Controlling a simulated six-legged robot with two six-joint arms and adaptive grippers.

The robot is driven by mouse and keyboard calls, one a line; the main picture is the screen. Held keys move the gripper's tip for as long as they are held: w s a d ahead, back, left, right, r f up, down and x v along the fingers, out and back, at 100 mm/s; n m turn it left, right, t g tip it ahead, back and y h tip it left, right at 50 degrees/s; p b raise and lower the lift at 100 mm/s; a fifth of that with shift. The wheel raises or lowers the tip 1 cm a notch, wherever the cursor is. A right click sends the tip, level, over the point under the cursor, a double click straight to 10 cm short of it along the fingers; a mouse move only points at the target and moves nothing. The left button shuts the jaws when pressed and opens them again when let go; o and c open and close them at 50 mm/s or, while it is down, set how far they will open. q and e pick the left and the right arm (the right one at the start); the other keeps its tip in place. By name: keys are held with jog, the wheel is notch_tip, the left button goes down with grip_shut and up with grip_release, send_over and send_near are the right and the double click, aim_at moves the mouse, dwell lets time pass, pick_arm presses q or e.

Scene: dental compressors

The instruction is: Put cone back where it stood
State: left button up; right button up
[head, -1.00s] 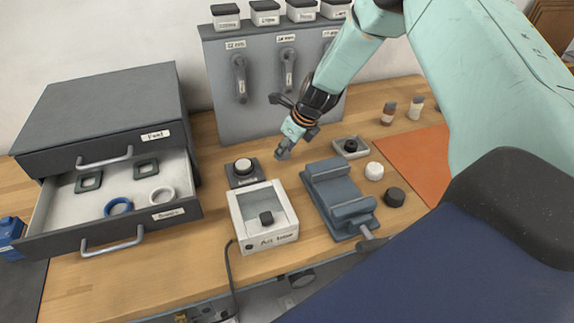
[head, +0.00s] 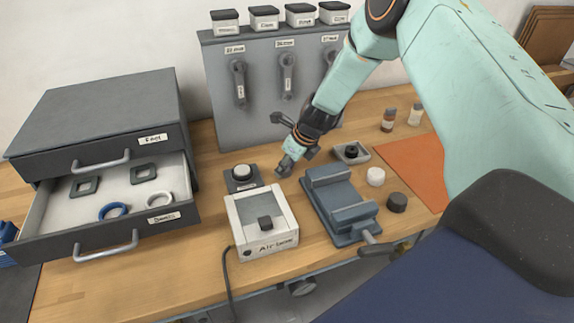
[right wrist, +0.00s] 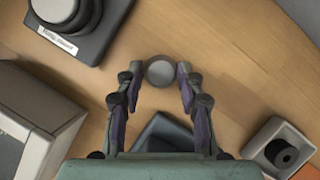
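My right gripper (head: 287,164) is over the wooden bench, between the small dark block with the white knob (head: 241,173) and the blue-grey vise (head: 338,203). My left gripper is not in view.
A white box (head: 262,240) with a dark knob stands in front. An open drawer (head: 62,244) holding rings is at left. A grey tool panel (head: 265,125) rises behind.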

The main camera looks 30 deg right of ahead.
jog(key=shift+o, duration=1.3)
jog(key=shift+w+f, duration=0.15)
jog(key=shift+w, duration=0.05)
jog(key=shift+d, duration=0.1)
jog(key=shift+s, duration=0.15)
jog(key=shift+r, duration=0.2)
jog(key=shift+s+r+p, duration=0.15)
jog(key=shift+r+p, duration=0.45)
jog(key=shift+r, duration=0.1)
jog(key=p+v, duration=0.9)
jog(key=v, duration=0.2)
